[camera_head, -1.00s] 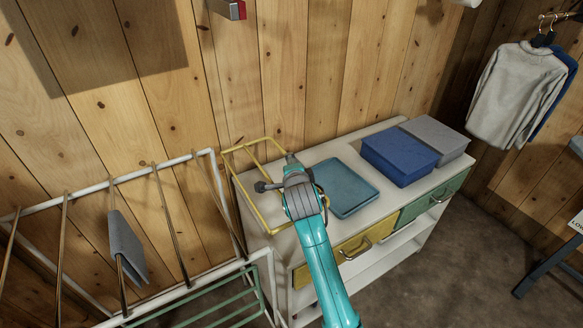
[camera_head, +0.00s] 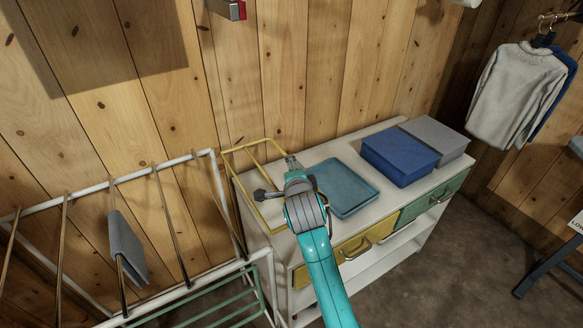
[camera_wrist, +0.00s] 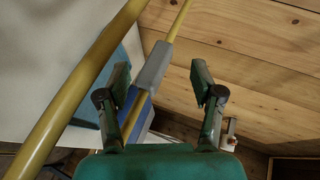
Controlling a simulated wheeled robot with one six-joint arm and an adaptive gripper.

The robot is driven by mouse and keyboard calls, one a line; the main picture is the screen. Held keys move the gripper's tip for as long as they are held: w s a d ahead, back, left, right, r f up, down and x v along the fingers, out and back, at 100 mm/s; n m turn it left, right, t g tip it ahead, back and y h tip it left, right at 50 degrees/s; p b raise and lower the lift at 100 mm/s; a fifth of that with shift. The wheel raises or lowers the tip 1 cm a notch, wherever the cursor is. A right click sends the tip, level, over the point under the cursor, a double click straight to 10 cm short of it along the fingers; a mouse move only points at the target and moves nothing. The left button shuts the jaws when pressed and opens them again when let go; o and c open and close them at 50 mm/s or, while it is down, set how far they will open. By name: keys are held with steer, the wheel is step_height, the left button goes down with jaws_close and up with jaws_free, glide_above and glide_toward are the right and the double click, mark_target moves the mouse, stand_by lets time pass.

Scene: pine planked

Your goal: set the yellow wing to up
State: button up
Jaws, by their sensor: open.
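The yellow wing (camera_head: 243,146) is a thin bar frame beside the left end of the white cabinet, next to the white rack; its tilt is hard to judge. My arm hides part of its right side in the head view. In the wrist view a thick yellow bar (camera_wrist: 77,90) crosses on the left. A thinner yellow bar carries a grey sleeve (camera_wrist: 155,66). My gripper (camera_wrist: 161,84) is open, and the sleeve appears in the gap between its fingers, nearer the left one. I cannot tell whether a finger touches it.
The white rack (camera_head: 182,157) with a grey cloth (camera_head: 127,248) over a rail stands at left. On the cabinet (camera_head: 325,150) are a teal tray (camera_head: 345,187), a blue box (camera_head: 400,158) and a grey box (camera_head: 436,138). The plank wall (camera_head: 300,70) is close behind.

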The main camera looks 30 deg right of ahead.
steer(key=v, duration=0.7)
steer(key=shift+s, duration=0.3)
steer(key=shift+a+r, duration=0.1)
